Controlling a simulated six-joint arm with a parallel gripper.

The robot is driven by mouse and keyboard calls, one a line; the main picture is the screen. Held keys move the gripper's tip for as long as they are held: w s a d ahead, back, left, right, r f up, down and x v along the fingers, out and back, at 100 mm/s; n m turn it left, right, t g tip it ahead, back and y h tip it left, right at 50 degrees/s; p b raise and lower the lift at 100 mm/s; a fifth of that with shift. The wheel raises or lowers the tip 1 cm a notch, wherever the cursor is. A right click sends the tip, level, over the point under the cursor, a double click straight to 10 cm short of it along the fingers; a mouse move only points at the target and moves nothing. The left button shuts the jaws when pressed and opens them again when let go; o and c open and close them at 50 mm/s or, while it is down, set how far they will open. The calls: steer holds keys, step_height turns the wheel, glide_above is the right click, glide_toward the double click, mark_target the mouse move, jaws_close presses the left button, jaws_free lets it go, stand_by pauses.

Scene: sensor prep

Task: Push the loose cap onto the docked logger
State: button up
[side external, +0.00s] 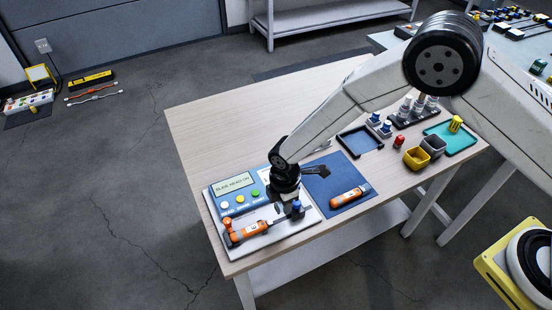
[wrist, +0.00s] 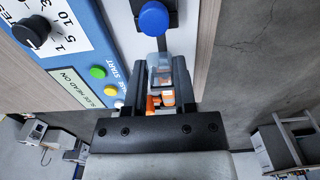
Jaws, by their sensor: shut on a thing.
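The docked logger (side external: 249,230), orange with a pale label, lies in the dock (side external: 262,245) at the table's front left. In the wrist view, orange and white parts (wrist: 155,102) show between my fingers near the palm. My gripper (side external: 286,206) is low over the right part of the dock, right of the logger. It is shut on a small grey-blue, see-through piece that looks like the cap (wrist: 160,76). The cap is hidden by the gripper in the side view. I cannot tell whether the cap touches the logger.
A blue knob (wrist: 154,19) stands just beyond my fingertips. The panel display (side external: 234,183) reads "SLIDE HEAD ON". A second orange logger (side external: 350,196) lies on a blue mat (side external: 325,181) to the right. Bins (side external: 416,158) and trays stand farther right; the table's back left is clear.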

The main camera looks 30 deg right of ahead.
mark_target(275, 223)
steer(key=shift+f, duration=2.55)
steer(key=shift+a+f, duration=0.15)
steer(key=shift+a, duration=1.1)
jaws_close()
stand_by(1.6)
steer(key=o, duration=1.2)
jaws_free()
steer(key=shift+o, duration=0.2)
steer(key=shift+r, duration=0.65)
